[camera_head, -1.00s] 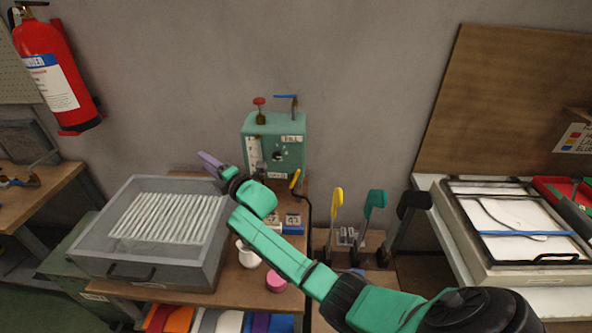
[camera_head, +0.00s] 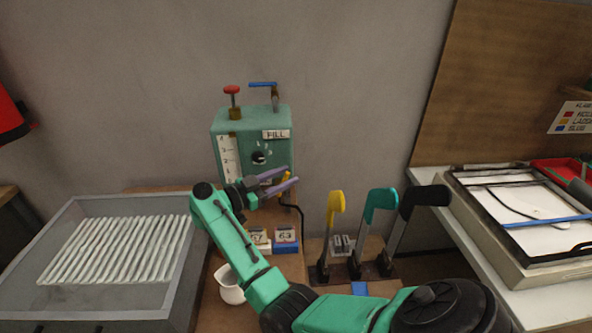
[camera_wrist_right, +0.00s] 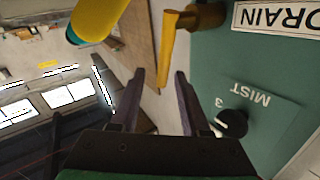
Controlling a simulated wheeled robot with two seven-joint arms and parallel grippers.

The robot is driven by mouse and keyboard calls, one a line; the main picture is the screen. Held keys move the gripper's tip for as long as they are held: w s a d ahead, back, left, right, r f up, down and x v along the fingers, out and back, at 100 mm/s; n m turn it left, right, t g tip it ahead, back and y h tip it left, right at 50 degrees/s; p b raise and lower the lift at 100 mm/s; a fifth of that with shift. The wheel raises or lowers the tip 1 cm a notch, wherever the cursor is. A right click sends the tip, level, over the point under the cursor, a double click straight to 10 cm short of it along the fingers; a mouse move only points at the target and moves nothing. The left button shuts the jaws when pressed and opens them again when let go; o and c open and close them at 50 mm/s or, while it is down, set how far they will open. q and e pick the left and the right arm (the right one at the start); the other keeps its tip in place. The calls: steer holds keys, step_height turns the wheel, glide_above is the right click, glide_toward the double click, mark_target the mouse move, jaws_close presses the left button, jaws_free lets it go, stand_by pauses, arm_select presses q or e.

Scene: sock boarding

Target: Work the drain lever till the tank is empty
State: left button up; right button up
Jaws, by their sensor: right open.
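The green tank (camera_head: 230,125) stands against the wall, with a white level gauge (camera_head: 229,158) on its front left; I cannot read its level. The yellow drain lever (camera_head: 288,176) is at the tank's lower right, partly hidden by my right gripper. In the right wrist view the yellow lever (camera_wrist_right: 168,62) hangs beside the DRAIN label (camera_wrist_right: 277,17), which appears upside down. My right gripper (camera_head: 284,179) is open, its purple fingers pointing at the lever. In the wrist view the lever's end lies just beyond the fingertips, roughly between them; contact is not clear. My left gripper is out of view.
Yellow (camera_head: 335,205), teal (camera_head: 380,202) and black (camera_head: 425,196) foot forms stand right of the tank. A grey tray (camera_head: 180,290) of white rods is at left, a white cup (camera_head: 231,288) beside my arm. A red valve (camera_head: 232,90) and blue handle (camera_head: 263,85) top the tank.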

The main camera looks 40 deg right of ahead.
steer(key=d, duration=0.3)
steer(key=shift+d+f, duration=0.25)
steer(key=shift+s+d+r, duration=0.1)
steer(key=shift+d+r, duration=0.1)
steer(key=shift+d, duration=0.15)
steer(key=shift+c, duration=0.3)
jaws_close()
stand_by(0.6)
